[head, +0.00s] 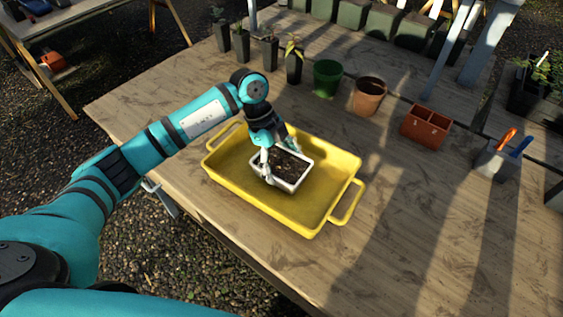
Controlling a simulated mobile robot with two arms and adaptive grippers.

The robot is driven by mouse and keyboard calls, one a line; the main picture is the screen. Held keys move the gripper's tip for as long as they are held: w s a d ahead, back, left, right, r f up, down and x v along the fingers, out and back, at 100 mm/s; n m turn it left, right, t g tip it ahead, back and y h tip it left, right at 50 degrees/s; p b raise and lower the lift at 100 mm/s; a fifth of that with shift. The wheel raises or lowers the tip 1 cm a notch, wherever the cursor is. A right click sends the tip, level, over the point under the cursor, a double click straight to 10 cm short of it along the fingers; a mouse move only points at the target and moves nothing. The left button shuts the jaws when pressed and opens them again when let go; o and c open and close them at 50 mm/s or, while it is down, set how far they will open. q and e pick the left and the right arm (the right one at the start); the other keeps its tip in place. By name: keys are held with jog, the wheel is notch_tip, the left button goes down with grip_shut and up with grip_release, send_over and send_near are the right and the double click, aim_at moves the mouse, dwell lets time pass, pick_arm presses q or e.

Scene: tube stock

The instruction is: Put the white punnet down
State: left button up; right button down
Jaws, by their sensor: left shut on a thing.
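The white punnet (294,184) is a small rectangular tub filled with dark soil. My left gripper (267,165) reaches down from above and is shut on the punnet's left side. The gripper and wrist hide part of the punnet's rim and the tray's back left area. My right gripper is not in view.
The tray's right part is empty. Behind stand a green pot (327,78), a terracotta pot (369,96), an orange-brown divided box (426,127) and several black pots with seedlings. A grey holder (497,161) with orange and blue tools stands at right. The table (420,240) is bare at front right.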

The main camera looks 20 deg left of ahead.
pick_arm(q)
jog(key=shift+f, duration=0.1)
jog(key=o, duration=1)
jog(key=shift+o, duration=0.8)
jog(key=b+v, duration=0.1)
jog(key=v, duration=1.1)
